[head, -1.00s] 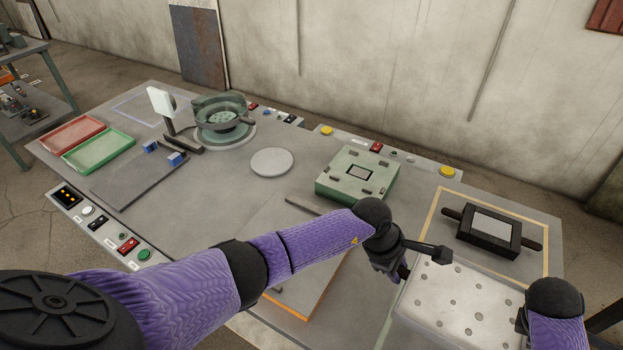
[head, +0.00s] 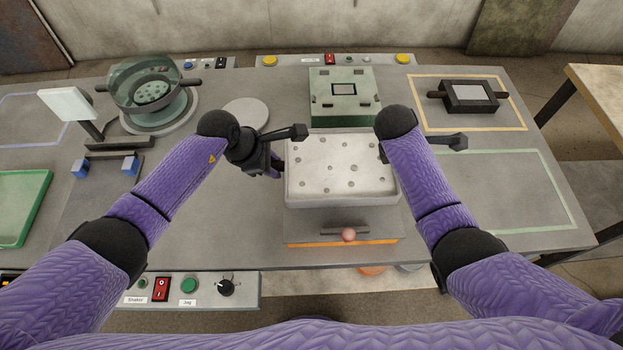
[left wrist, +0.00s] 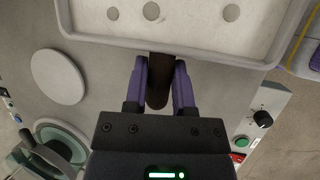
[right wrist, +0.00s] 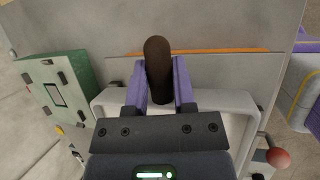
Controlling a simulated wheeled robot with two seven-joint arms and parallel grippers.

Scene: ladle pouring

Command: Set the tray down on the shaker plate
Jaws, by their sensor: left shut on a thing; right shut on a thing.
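The tray (head: 340,170) is pale, shallow and rectangular, with several round marks on its floor. It hangs between my two arms, over the back part of the grey shaker plate (head: 300,230), which has an orange front edge. From the head view I cannot tell how large the gap below the tray is. My left gripper (left wrist: 159,78) is shut on the tray's dark left handle (left wrist: 158,95). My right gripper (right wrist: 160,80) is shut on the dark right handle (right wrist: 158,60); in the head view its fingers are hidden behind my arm. Much of the plate is hidden under the tray.
A bar with a red knob (head: 348,235) stands at the plate's front. A green block (head: 344,90) is close behind the tray. A round grey disc (head: 245,113) lies left. The green-outlined area (head: 510,190) at right is empty. A dark framed block (head: 469,97) is behind it.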

